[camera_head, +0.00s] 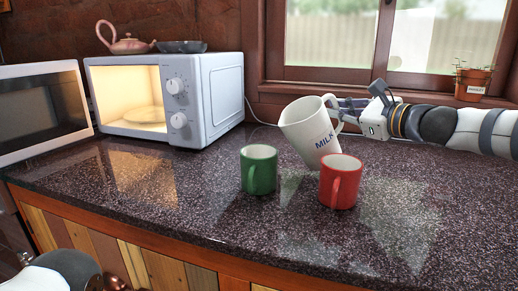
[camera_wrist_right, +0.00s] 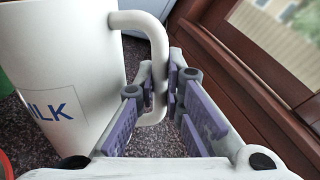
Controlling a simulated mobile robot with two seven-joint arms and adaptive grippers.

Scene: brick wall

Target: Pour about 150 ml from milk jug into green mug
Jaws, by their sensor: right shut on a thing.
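The white milk jug (camera_head: 308,126) with blue "MILK" lettering is tilted to the left above the counter in the head view. My right gripper (camera_head: 362,110) is shut on its handle; the right wrist view shows the fingers (camera_wrist_right: 164,105) around the handle of the jug (camera_wrist_right: 62,75). The green mug (camera_head: 259,172) stands upright on the counter, below and left of the jug's rim. No stream of milk shows, and the mug's contents cannot be made out. My left arm shows at the lower left of the head view; its fingers cannot be made out.
A red mug (camera_head: 340,183) stands upright close below the jug, right of the green mug. A white lit microwave (camera_head: 215,100) stands at the back left, with a teapot (camera_head: 124,44) and dark bowl (camera_head: 181,46) on top. The counter (camera_head: 170,215) is clear in front.

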